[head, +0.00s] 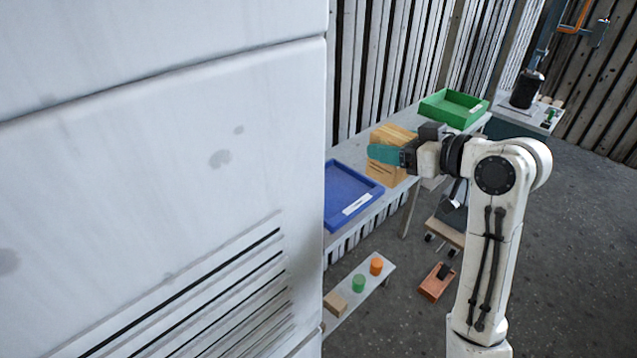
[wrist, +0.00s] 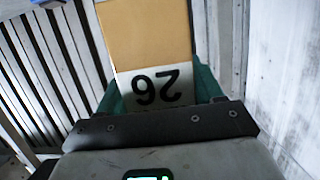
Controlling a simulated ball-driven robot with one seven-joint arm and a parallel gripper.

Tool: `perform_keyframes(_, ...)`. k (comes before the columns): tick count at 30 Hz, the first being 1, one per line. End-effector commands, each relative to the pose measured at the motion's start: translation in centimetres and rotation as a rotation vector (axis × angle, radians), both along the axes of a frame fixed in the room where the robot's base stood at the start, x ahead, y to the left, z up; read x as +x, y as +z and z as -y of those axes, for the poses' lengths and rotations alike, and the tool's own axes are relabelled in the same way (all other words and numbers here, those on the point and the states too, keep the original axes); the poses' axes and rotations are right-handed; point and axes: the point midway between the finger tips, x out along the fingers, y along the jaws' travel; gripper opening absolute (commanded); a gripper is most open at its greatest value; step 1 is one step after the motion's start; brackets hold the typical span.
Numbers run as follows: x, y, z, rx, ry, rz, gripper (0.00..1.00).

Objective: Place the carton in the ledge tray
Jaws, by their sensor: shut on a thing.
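The carton (wrist: 146,38) is tan with a white label reading 26, upside down in the wrist view. It sits between the teal fingers of my gripper (wrist: 160,98), which is shut on it. In the head view my gripper (head: 384,154) is over the long grey ledge, with a tan box (head: 394,136) directly at its fingers; I take this for the carton, though the finger covers part of it. A blue tray (head: 345,216) lies on the ledge to the left and nearer. A green tray (head: 452,118) lies farther back to the right. Both look empty.
A white panelled housing (head: 160,180) fills the left and hides the ledge's near end. A low bench (head: 368,292) holds a green cylinder, an orange cylinder and a tan block. An orange bin (head: 434,289) is on the floor. The floor at right is clear.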

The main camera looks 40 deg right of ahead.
Motion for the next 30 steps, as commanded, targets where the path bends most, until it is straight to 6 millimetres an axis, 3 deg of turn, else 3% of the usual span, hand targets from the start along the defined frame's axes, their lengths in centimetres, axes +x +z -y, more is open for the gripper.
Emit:
perform_keyframes(5,1.9,-0.8,-0.3,0.002,0.004,-0.002,0.28)
perform_keyframes(15,9.4,-4.0,-1.0,0.001,0.002,-0.002,0.28)
perform_keyframes(21,12.1,-7.7,-1.2,0.001,0.001,-0.002,0.28)
perform_keyframes(30,13.9,-9.9,-1.4,0.000,0.000,0.000,0.28)
